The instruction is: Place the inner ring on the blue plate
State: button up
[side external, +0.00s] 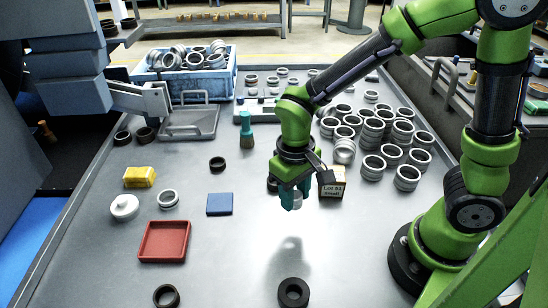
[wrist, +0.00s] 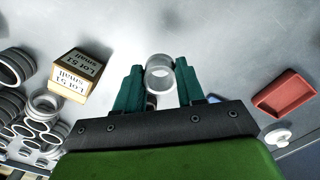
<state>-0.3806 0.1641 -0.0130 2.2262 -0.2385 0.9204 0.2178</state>
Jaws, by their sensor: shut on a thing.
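My gripper (side external: 290,200) hangs above the middle of the table, to the right of the blue plate. In the wrist view, its two teal fingers (wrist: 157,88) are shut on a pale silver ring (wrist: 160,62), apparently the inner ring. In the side view the held ring is hard to make out against the bright glare. The small blue plate (side external: 220,204) lies flat on the table with nothing on it. Only a sliver of blue shows behind the right finger in the wrist view.
A red tray (side external: 165,241), yellow block (side external: 140,177), white round part (side external: 125,207) and silver ring (side external: 168,199) lie left. A lot box (side external: 332,188) and stacked rings (side external: 398,140) stand right. Dark rings (side external: 293,292) lie in front.

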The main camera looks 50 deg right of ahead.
jog(key=m, duration=0.1)
send_over(220, 202)
notch_tip(220, 202, down, 2)
jog(key=shift+w+f, duration=0.1)
jog(key=shift+f, duration=1.85)
jog(key=shift+f, duration=0.15)
jog(key=o, duration=1.1)
